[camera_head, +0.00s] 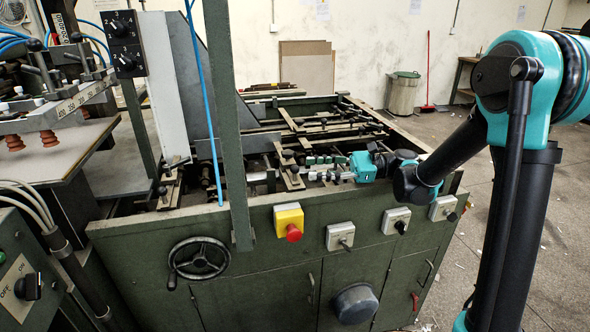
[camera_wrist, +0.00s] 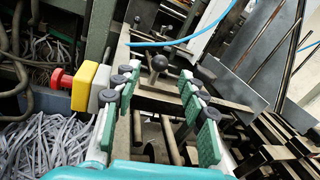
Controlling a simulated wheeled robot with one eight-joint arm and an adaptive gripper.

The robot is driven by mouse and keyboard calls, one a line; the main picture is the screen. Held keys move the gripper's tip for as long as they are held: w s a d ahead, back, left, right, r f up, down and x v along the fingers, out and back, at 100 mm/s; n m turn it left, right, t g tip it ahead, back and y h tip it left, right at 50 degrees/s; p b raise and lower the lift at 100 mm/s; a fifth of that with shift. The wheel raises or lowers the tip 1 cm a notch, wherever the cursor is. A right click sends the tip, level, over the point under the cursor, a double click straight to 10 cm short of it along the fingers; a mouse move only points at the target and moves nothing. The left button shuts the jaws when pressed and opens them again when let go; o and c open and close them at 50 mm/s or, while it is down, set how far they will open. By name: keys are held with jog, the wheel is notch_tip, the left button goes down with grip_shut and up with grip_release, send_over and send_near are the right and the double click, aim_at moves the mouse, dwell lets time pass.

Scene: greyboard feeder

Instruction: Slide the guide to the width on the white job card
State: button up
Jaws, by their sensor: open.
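My gripper (camera_head: 309,168) reaches left over the green feeder frame (camera_head: 150,222), with its fingers spread and empty. In the wrist view the open gripper (camera_wrist: 160,76) shows green pads on both sides. A round black knob (camera_wrist: 159,62) on a short stem stands between and just beyond the fingertips, apparently untouched. It sits on a dark metal bar (camera_wrist: 180,101) that looks like the guide. In the head view a small dark knob (camera_head: 294,169) on a slanted bar lies just left of my fingertips. I cannot identify the white job card or read a width.
A yellow box with a red button (camera_head: 288,221) and a handwheel (camera_head: 199,258) are on the feeder's front. A green post (camera_head: 230,120) and blue hose (camera_head: 203,95) rise to the left. Several rails surround my gripper.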

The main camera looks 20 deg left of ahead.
aim_at(295, 173)
jog(key=x, duration=0.6)
jog(key=shift+a, duration=0.15)
grip_shut()
